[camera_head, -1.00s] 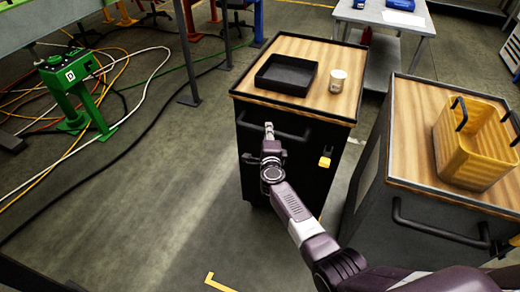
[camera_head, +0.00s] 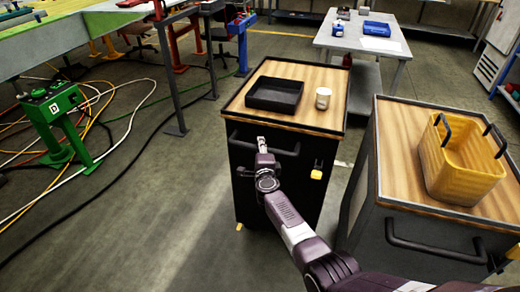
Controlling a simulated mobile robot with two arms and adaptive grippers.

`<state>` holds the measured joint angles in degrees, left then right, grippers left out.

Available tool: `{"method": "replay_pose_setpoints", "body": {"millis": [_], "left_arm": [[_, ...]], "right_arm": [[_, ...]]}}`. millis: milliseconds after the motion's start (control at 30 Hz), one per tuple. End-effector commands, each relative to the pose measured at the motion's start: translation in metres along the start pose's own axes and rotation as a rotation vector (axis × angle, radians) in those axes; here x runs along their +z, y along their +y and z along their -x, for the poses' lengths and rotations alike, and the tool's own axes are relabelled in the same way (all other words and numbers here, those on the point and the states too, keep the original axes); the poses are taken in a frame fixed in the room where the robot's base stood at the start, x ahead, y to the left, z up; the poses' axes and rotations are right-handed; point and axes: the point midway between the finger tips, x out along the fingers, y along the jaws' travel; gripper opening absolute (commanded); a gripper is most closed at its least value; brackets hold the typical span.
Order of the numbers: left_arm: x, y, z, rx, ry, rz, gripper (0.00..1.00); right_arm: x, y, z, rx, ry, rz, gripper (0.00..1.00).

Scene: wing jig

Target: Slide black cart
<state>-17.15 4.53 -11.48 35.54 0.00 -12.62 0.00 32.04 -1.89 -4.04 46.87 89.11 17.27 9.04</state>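The black cart (camera_head: 250,185) stands in the middle of the view, with a wooden top (camera_head: 322,82) and a dark bar handle (camera_head: 240,143) across its near face. A black tray (camera_head: 275,94) and a white cup-like container (camera_head: 323,98) sit on its top. My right gripper (camera_head: 262,145), on the arm coming in from the lower right, is at the handle, in front of the cart's face. The fingers are small and seen from behind, so I cannot tell whether they close around the handle. My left gripper is out of view.
A second dark cart (camera_head: 375,215) with a yellow basket (camera_head: 462,170) stands close at the right. A green stand (camera_head: 62,125) and loose cables lie on the left. A light table (camera_head: 362,40) is behind. Floor at the front left is open.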

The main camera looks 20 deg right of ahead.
Motion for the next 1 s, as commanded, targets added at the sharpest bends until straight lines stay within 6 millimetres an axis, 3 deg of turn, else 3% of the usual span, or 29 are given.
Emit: {"method": "replay_pose_setpoints", "body": {"millis": [467,1000], "left_arm": [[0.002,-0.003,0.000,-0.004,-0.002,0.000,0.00],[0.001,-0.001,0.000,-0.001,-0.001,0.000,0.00]], "right_arm": [[0.004,0.004,0.005,0.006,-0.004,-0.003,0.34],[0.000,0.004,0.065,0.004,0.000,-0.005,0.34]]}}
